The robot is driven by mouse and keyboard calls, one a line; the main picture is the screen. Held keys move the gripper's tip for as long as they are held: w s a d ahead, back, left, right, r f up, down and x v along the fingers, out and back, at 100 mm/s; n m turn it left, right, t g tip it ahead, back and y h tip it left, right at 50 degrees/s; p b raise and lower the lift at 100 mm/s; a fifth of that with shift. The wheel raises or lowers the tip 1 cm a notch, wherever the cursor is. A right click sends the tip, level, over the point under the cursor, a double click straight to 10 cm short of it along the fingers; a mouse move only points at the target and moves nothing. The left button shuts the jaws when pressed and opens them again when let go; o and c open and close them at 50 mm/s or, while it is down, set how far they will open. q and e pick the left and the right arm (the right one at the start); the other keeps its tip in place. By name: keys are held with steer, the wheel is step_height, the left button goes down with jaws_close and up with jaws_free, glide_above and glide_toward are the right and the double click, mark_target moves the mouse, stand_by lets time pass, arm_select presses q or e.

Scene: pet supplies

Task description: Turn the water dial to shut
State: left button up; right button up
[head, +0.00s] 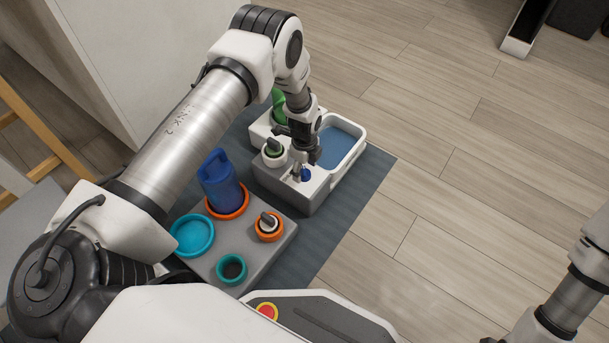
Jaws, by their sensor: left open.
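A white water unit (318,192) stands on the dark mat, with an open basin of blue water (338,147) at its right. On its front top is a small blue dial (305,174) with a light grey handle. My left gripper (301,158) is open and points down just above and behind the blue dial. The gripper partly hides the unit, and I cannot tell whether it touches the dial.
A green part (278,102) rises behind my gripper. The wooden floor (450,180) at right is clear.

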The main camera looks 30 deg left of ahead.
arm_select(q)
steer(key=shift+f, duration=0.75)
steer(key=shift+r, duration=0.1)
steer(key=shift+c, duration=0.3)
steer(key=c, duration=1.1)
